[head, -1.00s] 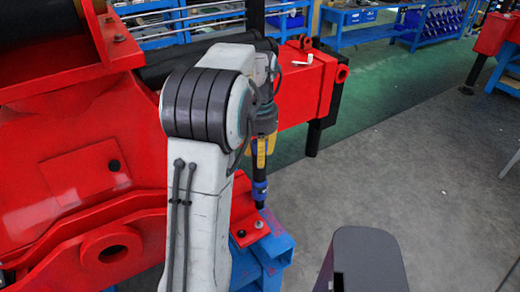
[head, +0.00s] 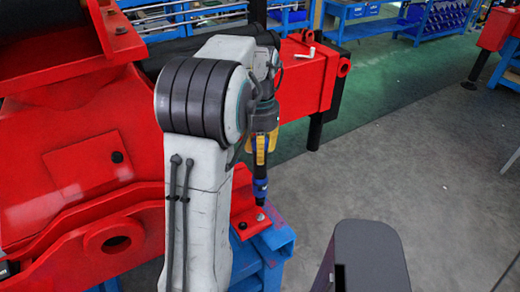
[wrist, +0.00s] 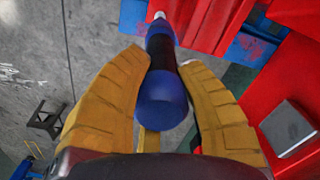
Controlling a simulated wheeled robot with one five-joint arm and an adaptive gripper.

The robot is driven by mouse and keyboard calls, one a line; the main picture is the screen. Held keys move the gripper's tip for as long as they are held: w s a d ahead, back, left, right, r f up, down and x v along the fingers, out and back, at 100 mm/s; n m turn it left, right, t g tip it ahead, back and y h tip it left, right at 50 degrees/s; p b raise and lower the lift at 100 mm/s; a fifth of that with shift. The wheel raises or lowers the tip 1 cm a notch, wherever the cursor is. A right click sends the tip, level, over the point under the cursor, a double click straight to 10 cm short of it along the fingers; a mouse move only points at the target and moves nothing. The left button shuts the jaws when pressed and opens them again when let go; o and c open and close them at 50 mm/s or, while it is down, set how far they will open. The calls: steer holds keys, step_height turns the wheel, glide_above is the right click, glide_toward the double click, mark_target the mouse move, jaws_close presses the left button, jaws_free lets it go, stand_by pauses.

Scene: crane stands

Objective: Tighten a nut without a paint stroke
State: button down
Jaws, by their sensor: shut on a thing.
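My gripper (head: 262,143) with yellow fingers is shut on a blue and black driver-like tool (head: 260,188), which hangs upright, tip down. In the wrist view, my gripper (wrist: 165,68) has a finger on each side of the tool (wrist: 160,103), whose pale tip points to the top edge. In the head view the tip is over or just behind a small red plate (head: 250,229) with a light nut or bolt head (head: 260,217) and a dark one (head: 242,225). Contact cannot be told. No paint stroke can be made out on either at this size.
A blue stand (head: 277,242) is under the red plate. The large red crane part (head: 85,165) fills the left. A small white object (head: 309,52) lies on the red beam (head: 305,83). The grey floor (head: 430,160) is clear at right.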

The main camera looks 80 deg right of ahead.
mark_target(260, 171)
steer(key=shift+r, duration=0.15)
steer(key=shift+f+b, duration=2.2)
steer(key=shift+f, duration=0.75)
steer(key=shift+f+b, duration=0.75)
steer(key=shift+f, duration=0.4)
stand_by(2.3)
steer(key=shift+p, duration=0.4)
